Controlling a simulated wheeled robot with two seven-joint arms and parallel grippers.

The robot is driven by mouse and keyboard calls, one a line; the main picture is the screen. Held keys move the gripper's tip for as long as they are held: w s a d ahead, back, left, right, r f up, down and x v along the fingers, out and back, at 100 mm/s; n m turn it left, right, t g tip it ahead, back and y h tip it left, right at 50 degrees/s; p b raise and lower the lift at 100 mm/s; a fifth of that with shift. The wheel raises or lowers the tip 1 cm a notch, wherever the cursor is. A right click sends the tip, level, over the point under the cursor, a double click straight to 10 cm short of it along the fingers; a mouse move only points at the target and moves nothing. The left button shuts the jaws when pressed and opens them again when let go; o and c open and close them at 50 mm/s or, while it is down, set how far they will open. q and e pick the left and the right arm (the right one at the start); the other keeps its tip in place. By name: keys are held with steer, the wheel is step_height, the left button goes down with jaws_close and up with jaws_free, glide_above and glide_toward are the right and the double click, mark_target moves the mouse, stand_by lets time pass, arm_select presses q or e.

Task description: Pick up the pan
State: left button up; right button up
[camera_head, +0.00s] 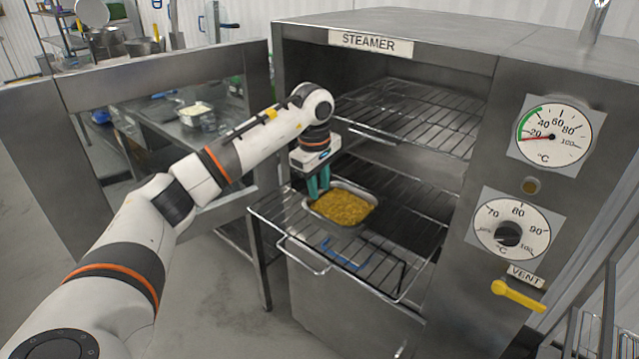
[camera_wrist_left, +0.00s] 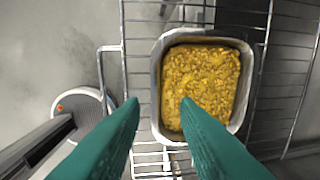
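The pan (camera_head: 371,199) is a small metal tray filled with yellow-brown grainy food. It rests on the pulled-out wire rack of the steamer (camera_head: 440,40). My left gripper (camera_head: 317,192) points down at the pan's left side. In the left wrist view the green fingers (camera_wrist_left: 159,104) are apart, with the left wall of the pan (camera_wrist_left: 155,82) between them. One fingertip is outside the pan and the other is over the food. I cannot tell whether either finger touches the wall. My right gripper is not in view.
The wire rack (camera_head: 270,208) sticks out of the steamer opening. Another rack (camera_head: 425,115) sits above inside. A yellow vent lever (camera_head: 517,296) projects at right.

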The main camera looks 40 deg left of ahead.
mark_target(323, 221)
arm_select(q)
steer(key=shift+f, duration=0.1)
steer(key=shift+f, duration=0.35)
steer(key=f+p, duration=0.1)
steer(key=f, duration=0.2)
steer(key=f+p, duration=0.1)
steer(key=f, duration=0.2)
steer(key=w+f+p, duration=0.1)
steer(key=f, duration=0.2)
steer(key=shift+w+d+f, duration=0.1)
steer(key=shift+d+f, duration=0.05)
steer(key=shift+f, duration=0.15)
steer(key=shift+w+f+p, duration=0.1)
steer(key=shift+f+p, duration=0.2)
steer(key=shift+f, duration=0.45)
steer(key=shift+c, duration=0.2)
jaws_close()
